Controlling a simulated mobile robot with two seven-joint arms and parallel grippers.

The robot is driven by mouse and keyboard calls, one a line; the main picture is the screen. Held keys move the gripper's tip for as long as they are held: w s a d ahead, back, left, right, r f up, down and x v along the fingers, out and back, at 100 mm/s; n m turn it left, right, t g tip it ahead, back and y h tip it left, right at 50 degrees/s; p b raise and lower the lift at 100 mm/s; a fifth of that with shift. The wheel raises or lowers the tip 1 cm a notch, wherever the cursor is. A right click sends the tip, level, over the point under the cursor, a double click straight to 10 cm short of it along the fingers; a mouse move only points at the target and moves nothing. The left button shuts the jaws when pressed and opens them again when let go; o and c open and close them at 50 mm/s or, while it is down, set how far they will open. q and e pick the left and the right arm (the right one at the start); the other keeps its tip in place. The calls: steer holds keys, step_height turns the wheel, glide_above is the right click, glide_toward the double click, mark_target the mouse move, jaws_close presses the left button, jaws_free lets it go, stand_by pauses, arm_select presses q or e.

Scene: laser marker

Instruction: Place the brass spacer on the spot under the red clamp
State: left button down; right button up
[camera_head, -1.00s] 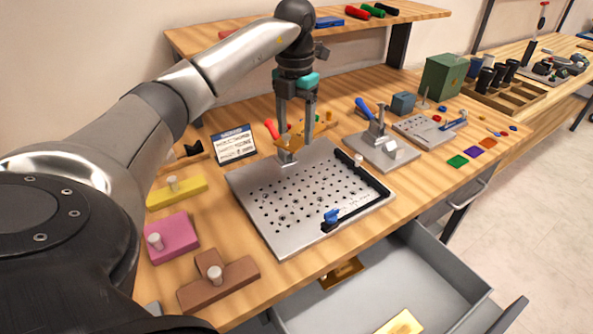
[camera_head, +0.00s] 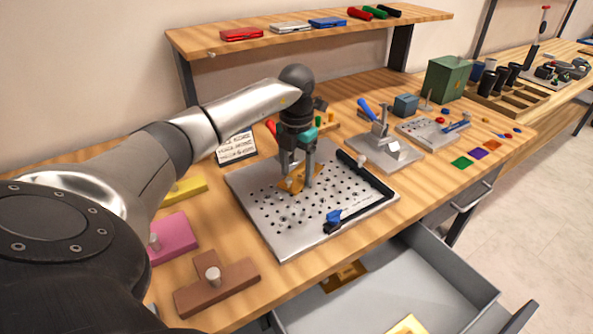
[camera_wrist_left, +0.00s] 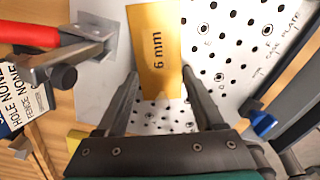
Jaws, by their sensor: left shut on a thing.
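The brass spacer (camera_wrist_left: 156,45), a flat plate marked "6 mm", sits between the fingers of my left gripper (camera_wrist_left: 160,78), which is shut on it. In the head view, my left gripper (camera_head: 297,180) holds the spacer (camera_head: 290,184) low over the back part of the perforated plate (camera_head: 270,225). Whether the spacer touches the plate cannot be told. The red clamp's handle (camera_head: 270,128) shows behind the gripper. In the wrist view, the red clamp (camera_wrist_left: 85,48) is left of the spacer, its metal arm over a grey pad. My right gripper is not in view.
A black fence (camera_head: 364,176) with a blue clamp (camera_head: 333,216) edges the plate's right side. A blue-handled clamp stand (camera_head: 384,150) is farther right. A label card (camera_head: 237,145) stands left. An open drawer (camera_head: 430,275) with brass pieces lies below the table's front.

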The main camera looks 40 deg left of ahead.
mark_target(296, 179)
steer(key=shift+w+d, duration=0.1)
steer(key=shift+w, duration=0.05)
arm_select(q)
steer(key=shift+f, duration=0.15)
steer(key=shift+c, duration=1.6)
jaws_free()
steer(key=o, duration=0.3)
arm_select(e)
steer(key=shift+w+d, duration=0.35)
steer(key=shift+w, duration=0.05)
arm_select(q)
step_height(296, 179, up, 12)
steer(key=p, duration=0.2)
steer(key=shift+r, duration=0.2)
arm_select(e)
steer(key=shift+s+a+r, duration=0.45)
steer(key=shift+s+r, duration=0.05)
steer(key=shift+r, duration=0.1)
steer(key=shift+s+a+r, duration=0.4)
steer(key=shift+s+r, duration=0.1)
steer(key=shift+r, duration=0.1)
